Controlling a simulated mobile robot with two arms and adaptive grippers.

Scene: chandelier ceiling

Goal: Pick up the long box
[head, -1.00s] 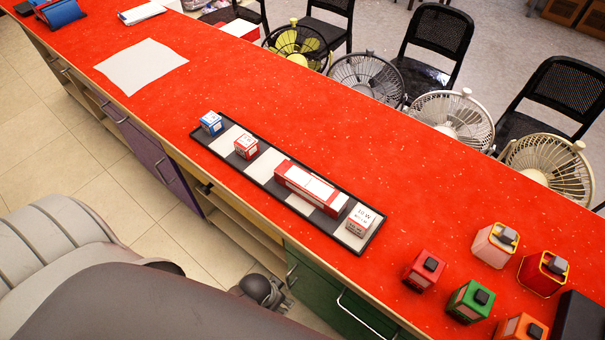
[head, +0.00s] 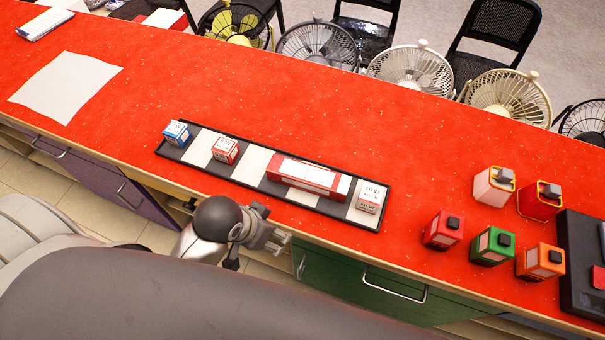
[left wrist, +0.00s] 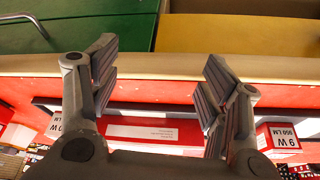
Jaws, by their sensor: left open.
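The long box (head: 308,176), red with a white label, lies on a black tray with white patches (head: 256,160) on the red counter. It sits between a small red-and-white box (head: 225,151) and a grey-and-white box (head: 370,196). My left gripper (head: 276,240) is just off the counter's front edge, in front of the long box and apart from it. In the left wrist view my left gripper (left wrist: 160,72) is open and empty. The long box (left wrist: 145,131) shows there between the spread fingers, beyond them. My right gripper is not in view.
A small blue box (head: 177,133) stands at the tray's left end. Several colored canisters, one green (head: 492,246), stand to the right near a black device (head: 580,262). A paper sheet (head: 66,86) lies at left. Fans (head: 320,44) and chairs line the far side. Counter behind the tray is clear.

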